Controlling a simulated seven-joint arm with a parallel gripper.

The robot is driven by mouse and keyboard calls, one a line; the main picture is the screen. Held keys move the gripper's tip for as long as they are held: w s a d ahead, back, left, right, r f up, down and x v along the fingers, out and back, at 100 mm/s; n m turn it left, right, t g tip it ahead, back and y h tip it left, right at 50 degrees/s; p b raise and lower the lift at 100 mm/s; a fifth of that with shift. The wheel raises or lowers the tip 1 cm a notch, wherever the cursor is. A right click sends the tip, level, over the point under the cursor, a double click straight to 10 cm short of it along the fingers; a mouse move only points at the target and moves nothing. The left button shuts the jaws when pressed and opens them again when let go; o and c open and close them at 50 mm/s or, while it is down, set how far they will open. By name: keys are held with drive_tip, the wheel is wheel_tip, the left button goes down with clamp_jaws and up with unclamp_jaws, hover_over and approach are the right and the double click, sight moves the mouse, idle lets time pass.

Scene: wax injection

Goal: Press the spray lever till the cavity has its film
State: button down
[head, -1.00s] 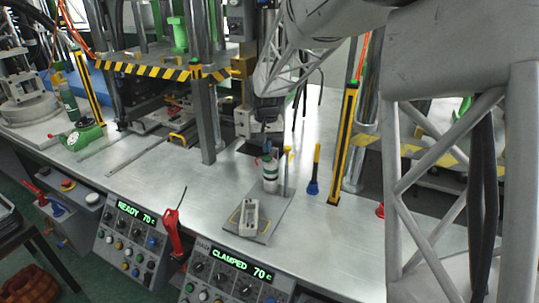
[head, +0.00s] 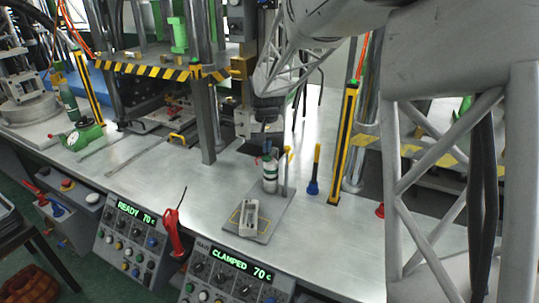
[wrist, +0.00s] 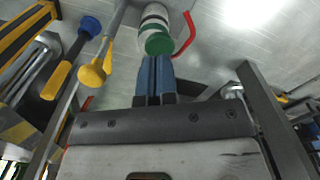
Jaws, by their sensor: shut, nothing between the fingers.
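A white spray can with green bands (head: 270,178) stands upright on a grey plate (head: 283,212). In the wrist view the can (wrist: 156,20) shows its green end and a red curved piece (wrist: 186,36) beside it. A yellow-knobbed lever (wrist: 92,74) stands next to the can; I cannot tell which part is the spray lever. A pale grey mould block with a cavity (head: 249,217) lies on the plate in front of the can; any film is too small to see. My gripper (head: 266,148) is shut and empty just above the can, its blue fingertips (wrist: 155,62) together.
A blue-based yellow-handled tool (head: 313,186) stands right of the can, near a black-and-yellow post (head: 343,145). A grey post (head: 203,125) stands left. Control panels reading READY (head: 135,213) and CLAMPED (head: 240,265) line the front edge.

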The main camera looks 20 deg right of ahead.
sight(267, 157)
drive_tip(key=shift+f, duration=1.7)
drive_tip(key=shift+r, duration=3.2)
drive_tip(key=shift+s+a+r, duration=0.1)
drive_tip(key=shift+s+r, duration=0.15)
drive_tip(key=shift+s, duration=0.15)
drive_tip(key=s+a+r+n+t, duration=0.1)
drive_tip(key=s+a+r, duration=0.15)
drive_tip(key=s, duration=0.65)
drive_tip(key=s+a+r, duration=0.1)
drive_tip(key=s+r, duration=0.2)
drive_tip(key=s, duration=0.5)
drive_tip(key=s+a+f+n, duration=0.1)
drive_tip(key=s, duration=0.9)
drive_tip(key=s+a+f+t, duration=0.1)
drive_tip(key=s, duration=0.9)
drive_tip(key=shift+s+a+f+n+t, duration=0.15)
drive_tip(key=shift+s+f+n+t, duration=0.15)
drive_tip(key=shift+s+n, duration=0.1)
drive_tip(key=shift+w, duration=0.1)
